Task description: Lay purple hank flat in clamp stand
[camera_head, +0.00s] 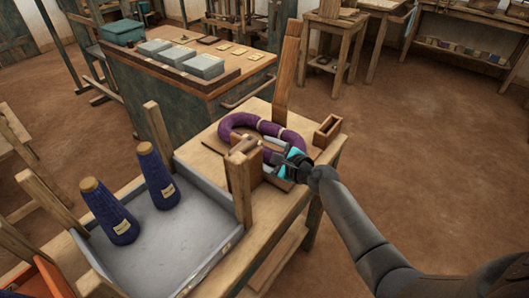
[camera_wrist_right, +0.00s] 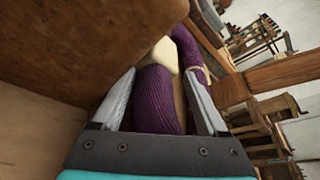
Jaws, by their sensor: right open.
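The purple hank (camera_head: 238,122) is a ring with pale ties. In the head view it appears to lie flat on the wooden board of what looks like the clamp stand (camera_head: 288,72), below a tall upright slat. My right gripper (camera_head: 278,157) is at the ring's near right side. In the right wrist view, the purple strand (camera_wrist_right: 158,98) with a pale tie runs between the open fingers of my right gripper (camera_wrist_right: 167,85); whether they touch it is unclear. A brown wooden surface covers that view's upper left. My left gripper is not in view.
A grey tray (camera_head: 184,262) with wooden corner posts holds two dark blue yarn cones (camera_head: 109,212) to the left. A small open wooden box (camera_head: 326,131) stands right of the hank. A workbench (camera_head: 196,105) with grey blocks is behind. The floor at right is clear.

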